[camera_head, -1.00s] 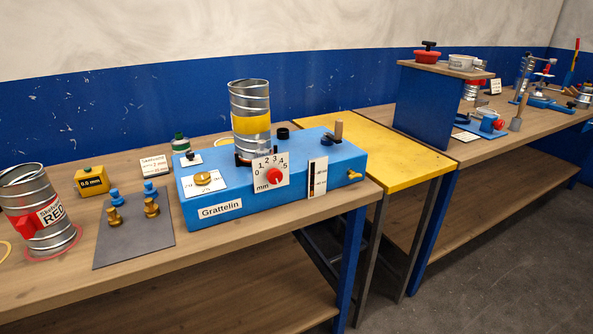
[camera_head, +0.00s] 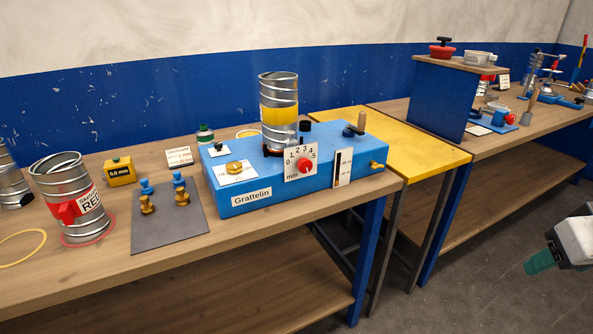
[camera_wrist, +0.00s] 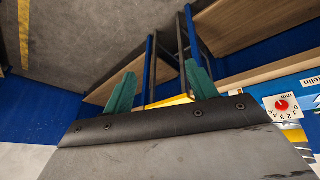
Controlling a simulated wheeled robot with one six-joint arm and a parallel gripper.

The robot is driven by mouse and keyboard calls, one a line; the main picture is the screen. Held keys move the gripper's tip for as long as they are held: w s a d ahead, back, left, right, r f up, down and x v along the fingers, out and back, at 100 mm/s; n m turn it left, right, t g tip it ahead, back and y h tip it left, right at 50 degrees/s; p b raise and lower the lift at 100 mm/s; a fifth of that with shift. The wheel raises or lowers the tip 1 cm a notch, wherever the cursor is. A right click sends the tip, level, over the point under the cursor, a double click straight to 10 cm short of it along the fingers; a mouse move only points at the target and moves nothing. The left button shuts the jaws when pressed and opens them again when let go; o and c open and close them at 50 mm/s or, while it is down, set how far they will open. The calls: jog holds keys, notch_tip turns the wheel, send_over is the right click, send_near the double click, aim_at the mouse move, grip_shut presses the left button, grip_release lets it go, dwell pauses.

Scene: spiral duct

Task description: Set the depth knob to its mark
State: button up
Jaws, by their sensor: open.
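The depth knob (camera_head: 306,165) is a small red knob on a white dial plate numbered up to 5 with "mm", on the front of the blue Grattelin machine (camera_head: 300,190). Its exact pointer setting is too small to read. In the wrist view the red knob (camera_wrist: 282,105) shows at the right edge, upside down. My gripper (camera_head: 540,262) is at the right edge of the head view, well right of the machine and apart from it. Its two teal fingers stand apart with nothing between them in the wrist view (camera_wrist: 158,88).
A duct with a yellow band (camera_head: 279,115) stands on the machine. A brass screw (camera_head: 234,167) and a dark gauge strip (camera_head: 343,168) flank the dial. A grey mat (camera_head: 165,235) with pegs and a red-labelled duct (camera_head: 70,190) stand left. Floor before the bench is free.

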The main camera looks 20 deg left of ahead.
jog(key=w+a+f+n+t+y, duration=0.1)
jog(key=w+a+n+t+y, duration=0.2)
jog(key=w+a, duration=0.6)
jog(key=n+t+y, duration=0.4)
jog(key=n+y, duration=0.6)
jog(key=n, duration=0.3)
send_near(307, 167)
jog(key=w, duration=0.1)
jog(key=x, duration=0.8)
jog(key=shift+s+a, duration=0.2)
jog(key=shift+a, duration=0.2)
jog(key=c, duration=1)
